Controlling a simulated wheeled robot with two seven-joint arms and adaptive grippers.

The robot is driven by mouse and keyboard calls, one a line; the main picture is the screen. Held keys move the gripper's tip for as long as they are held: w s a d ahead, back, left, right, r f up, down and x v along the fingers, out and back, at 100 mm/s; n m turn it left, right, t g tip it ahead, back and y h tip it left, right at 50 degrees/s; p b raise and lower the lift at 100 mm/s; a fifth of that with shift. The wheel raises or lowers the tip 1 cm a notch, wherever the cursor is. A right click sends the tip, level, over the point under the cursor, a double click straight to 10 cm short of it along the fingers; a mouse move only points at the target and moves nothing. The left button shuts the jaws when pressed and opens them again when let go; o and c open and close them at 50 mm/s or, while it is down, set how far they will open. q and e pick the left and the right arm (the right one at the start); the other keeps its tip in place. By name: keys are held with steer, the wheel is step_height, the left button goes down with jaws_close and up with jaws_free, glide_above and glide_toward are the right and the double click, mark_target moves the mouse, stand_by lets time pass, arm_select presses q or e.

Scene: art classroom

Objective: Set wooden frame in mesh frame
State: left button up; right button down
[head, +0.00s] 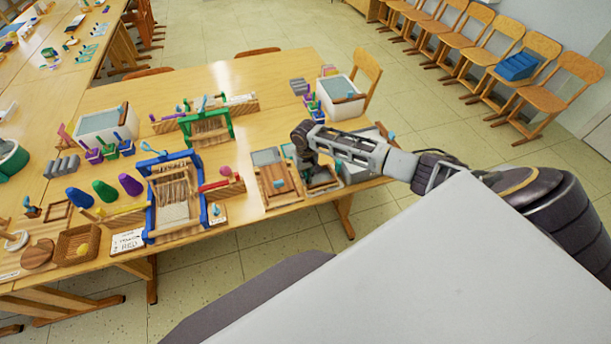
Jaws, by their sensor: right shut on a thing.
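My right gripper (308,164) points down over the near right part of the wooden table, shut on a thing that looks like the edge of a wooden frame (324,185). The gripper and arm hide much of it, and I cannot tell whether it is lifted or resting on something. Just left of it lies a flat wood-edged piece (278,186) with a grey and brown inside. I cannot tell for sure which piece is the mesh frame. My left gripper is not in view.
A blue loom-like frame (172,200) and a green one (207,128) stand left of the gripper. White tubs (105,124) and (340,98) stand farther back. Several cones, small pots and a basket (77,244) crowd the left. The table's near edge is close below the gripper.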

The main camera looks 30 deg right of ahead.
steer(key=c, duration=1.5)
jaws_free()
steer(key=shift+r, duration=0.15)
steer(key=shift+r, duration=5.85)
steer(key=shift+a, duration=0.1)
